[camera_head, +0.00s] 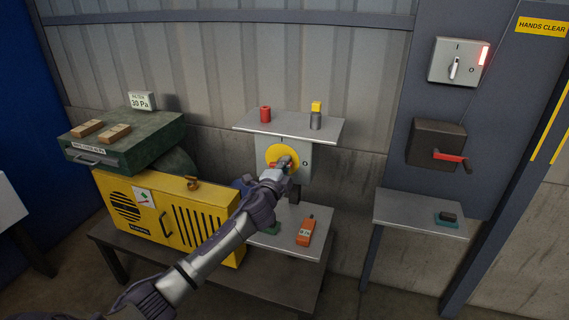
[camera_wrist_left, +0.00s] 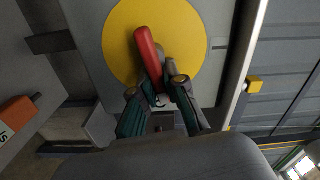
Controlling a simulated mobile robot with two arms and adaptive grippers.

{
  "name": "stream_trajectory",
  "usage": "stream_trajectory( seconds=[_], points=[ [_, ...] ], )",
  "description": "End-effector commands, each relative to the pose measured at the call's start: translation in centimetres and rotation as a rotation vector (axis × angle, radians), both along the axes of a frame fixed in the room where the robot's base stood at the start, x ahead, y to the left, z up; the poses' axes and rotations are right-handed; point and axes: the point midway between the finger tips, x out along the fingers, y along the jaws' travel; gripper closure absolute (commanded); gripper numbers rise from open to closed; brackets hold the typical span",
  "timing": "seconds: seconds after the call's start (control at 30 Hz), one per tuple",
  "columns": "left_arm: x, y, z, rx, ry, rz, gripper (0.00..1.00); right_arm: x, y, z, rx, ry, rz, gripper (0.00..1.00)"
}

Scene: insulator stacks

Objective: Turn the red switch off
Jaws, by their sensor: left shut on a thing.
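The red switch handle (camera_wrist_left: 148,52) sits on a round yellow disc (camera_wrist_left: 118,40) on a light grey switch box. My left gripper (camera_wrist_left: 160,87) is at the disc and shut on the lower end of the red handle. The handle leans in the wrist view, its free end up and left. In the head view my left gripper (camera_head: 284,163) hides most of the handle. My right gripper is not in view.
A shelf (camera_head: 280,128) above the box holds a red cylinder (camera_head: 265,114) and a grey one topped with yellow. An orange device (camera_head: 305,231) lies on a lower shelf. A yellow cabinet (camera_head: 170,215) stands left. Another switch (camera_head: 455,66) and a red crank (camera_head: 450,156) are at right.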

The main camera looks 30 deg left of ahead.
Motion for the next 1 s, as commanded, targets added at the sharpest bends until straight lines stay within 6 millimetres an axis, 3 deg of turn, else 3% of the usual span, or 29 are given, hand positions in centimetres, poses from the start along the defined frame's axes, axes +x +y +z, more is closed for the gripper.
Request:
stream_trajectory(
  seconds=[0.4, 0.97, 1.0],
  points=[
    [0.01, -0.08, -0.46, 0.19, 0.047, -0.001, 1.0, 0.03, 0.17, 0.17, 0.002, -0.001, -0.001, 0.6],
    [0.0, -0.07, -0.56, 0.22, 0.054, 0.0, 1.0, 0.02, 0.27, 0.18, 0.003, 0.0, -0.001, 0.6],
    [0.0, -0.07, -0.56, 0.22, 0.054, 0.0, 0.85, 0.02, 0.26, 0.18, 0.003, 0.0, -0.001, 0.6]
  ],
)
